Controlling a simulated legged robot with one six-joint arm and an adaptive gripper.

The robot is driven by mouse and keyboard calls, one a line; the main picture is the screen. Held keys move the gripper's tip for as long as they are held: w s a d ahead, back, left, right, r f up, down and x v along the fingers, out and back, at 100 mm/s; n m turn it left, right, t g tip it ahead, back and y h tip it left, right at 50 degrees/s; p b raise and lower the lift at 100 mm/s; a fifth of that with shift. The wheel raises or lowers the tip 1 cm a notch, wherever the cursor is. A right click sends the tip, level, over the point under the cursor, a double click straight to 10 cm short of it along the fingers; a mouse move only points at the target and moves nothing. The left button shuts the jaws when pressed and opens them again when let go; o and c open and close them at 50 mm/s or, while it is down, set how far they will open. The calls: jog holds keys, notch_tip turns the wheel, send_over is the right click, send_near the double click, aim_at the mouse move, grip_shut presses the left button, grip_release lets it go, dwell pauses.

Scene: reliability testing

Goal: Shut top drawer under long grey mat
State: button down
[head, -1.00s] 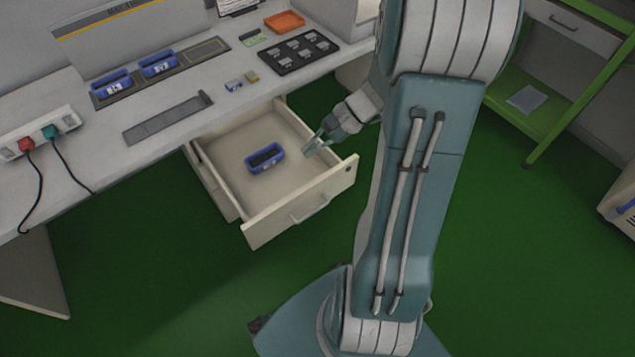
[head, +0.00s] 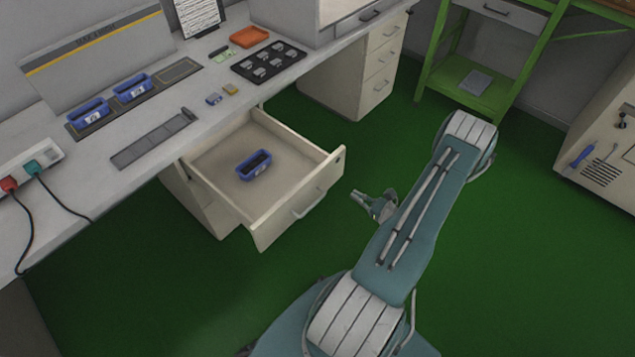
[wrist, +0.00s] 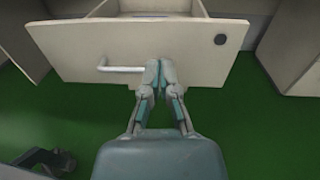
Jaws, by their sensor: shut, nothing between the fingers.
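The top drawer (head: 262,212) stands pulled out from under the white bench, below the long grey mat (head: 153,139). A blue bin (head: 253,165) with dark contents lies inside it. The drawer front has a light handle (head: 309,203) and a round dark lock. My gripper (head: 357,196) is outside the drawer, to the right of its front in the head view. In the wrist view my gripper (wrist: 158,66) has its fingertips together and empty, in front of the drawer front (wrist: 190,45), just right of the handle (wrist: 121,69). I cannot tell whether the fingertips touch the front.
Two blue bins (head: 132,88) stand on a dark mat on the bench. A black tray (head: 268,62) and an orange tray (head: 249,37) are further back. Another drawer cabinet (head: 375,75) stands beyond. Green floor around my arm is clear.

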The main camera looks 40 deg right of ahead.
jog(key=s+f+m+h, duration=0.1)
jog(key=f, duration=0.1)
send_near(320, 172)
jog(key=w, duration=0.4)
jog(key=w+a, duration=0.1)
jog(key=w, duration=0.2)
jog(key=shift+f, duration=0.1)
jog(key=shift+w+d, duration=0.25)
jog(key=shift+w, duration=0.15)
jog(key=shift+a, duration=0.1)
jog(key=shift+a, duration=0.1)
jog(key=shift+w, duration=0.1)
